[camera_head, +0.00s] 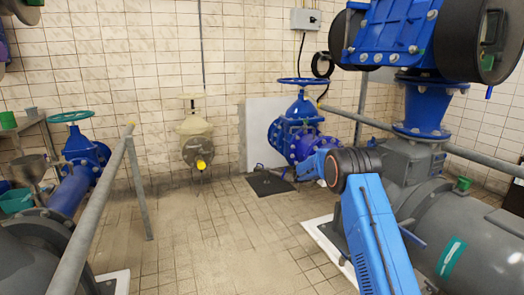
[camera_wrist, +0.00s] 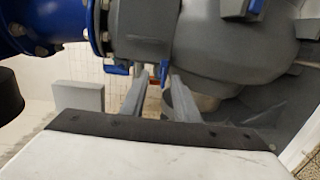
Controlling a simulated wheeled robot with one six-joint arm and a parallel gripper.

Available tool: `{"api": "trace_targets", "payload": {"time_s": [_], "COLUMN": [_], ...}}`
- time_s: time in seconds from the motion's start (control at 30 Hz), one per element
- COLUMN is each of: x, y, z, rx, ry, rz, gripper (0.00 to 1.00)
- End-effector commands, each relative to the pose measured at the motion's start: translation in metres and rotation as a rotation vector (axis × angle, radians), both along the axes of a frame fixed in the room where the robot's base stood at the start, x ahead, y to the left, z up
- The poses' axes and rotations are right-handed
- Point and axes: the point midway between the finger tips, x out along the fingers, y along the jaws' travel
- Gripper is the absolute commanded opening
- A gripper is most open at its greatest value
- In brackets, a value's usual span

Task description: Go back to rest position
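My blue arm rises from the bottom right of the head view, with a dark round joint. Beyond it the arm reaches toward the blue valve (camera_head: 300,135) by the back wall. My gripper does not show clearly in the head view. In the wrist view, two grey fingers of my gripper (camera_wrist: 160,88) stand beyond its white body and black edge. A gap shows between them, with nothing held in it. A large grey pump housing (camera_wrist: 215,50) and a blue flanged pipe (camera_wrist: 50,22) fill the background. I cannot tell how close the fingers are to the housing.
A large grey pump (camera_head: 455,235) with blue pipework stands close on the right. A grey railing (camera_head: 95,215) and blue pipe (camera_head: 68,195) are at left. A beige valve (camera_head: 195,140) is at the back wall. The tiled floor (camera_head: 215,240) is clear in the middle.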

Motion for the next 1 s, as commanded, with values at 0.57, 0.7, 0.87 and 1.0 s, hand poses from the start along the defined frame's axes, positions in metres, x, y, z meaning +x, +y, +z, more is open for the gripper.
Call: {"api": "trace_targets", "payload": {"time_s": [0.57,0.7,0.87,1.0], "x": [-0.163,-0.207,-0.258,-0.303], "y": [-0.010,-0.007,-0.001,0.006], "z": [0.101,0.116,0.130,0.139], "rx": [0.331,0.413,0.507,0.591], "ry": [0.040,0.045,0.048,0.048], "rz": [-0.098,-0.112,-0.123,-0.127], "gripper": [0.28,0.28,0.28,0.28]}}
